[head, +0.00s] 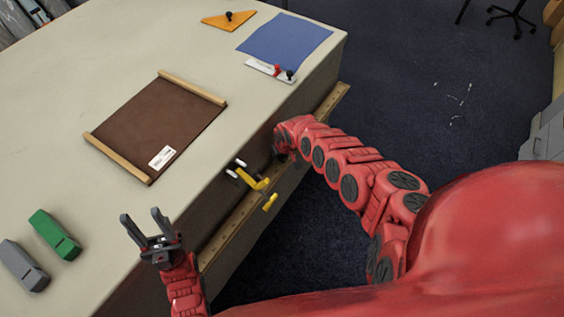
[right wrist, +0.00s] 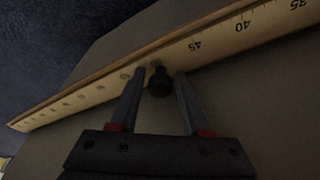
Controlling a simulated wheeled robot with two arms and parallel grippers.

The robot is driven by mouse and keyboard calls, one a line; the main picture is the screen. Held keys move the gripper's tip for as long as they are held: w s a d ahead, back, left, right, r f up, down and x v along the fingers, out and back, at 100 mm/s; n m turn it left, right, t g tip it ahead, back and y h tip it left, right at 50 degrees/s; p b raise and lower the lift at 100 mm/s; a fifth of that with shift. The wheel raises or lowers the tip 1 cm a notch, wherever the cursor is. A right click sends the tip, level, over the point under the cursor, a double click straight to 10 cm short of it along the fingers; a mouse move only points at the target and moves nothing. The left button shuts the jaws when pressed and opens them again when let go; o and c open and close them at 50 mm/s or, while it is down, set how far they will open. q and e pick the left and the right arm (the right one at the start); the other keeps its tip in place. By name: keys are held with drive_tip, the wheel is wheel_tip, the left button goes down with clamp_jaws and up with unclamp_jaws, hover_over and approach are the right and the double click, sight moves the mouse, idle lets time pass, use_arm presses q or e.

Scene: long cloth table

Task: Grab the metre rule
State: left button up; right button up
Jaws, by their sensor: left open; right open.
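The metre rule (head: 333,102) is a long pale wooden strip running along the side of the table, below the top. In the head view my right arm covers its middle part. In the right wrist view the rule (right wrist: 225,38) crosses diagonally, with printed numbers up to 45 readable. A small black knob (right wrist: 160,83) sits at its lower edge. My right gripper (right wrist: 155,85) is open, its fingertips on either side of the knob, close to the rule; I cannot tell if they touch. My left gripper (head: 143,218) is open and empty over the table's near edge.
On the table (head: 70,110) are a brown board (head: 155,125), green (head: 55,233) and grey (head: 22,266) blocks, a blue cloth (head: 285,40), a white strip (head: 262,68) and an orange triangle (head: 225,20).

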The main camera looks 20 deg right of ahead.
drive_tip(key=shift+c, duration=0.2)
clamp_jaws()
drive_tip(key=shift+d+r, duration=0.1)
drive_tip(key=shift+r, duration=0.1)
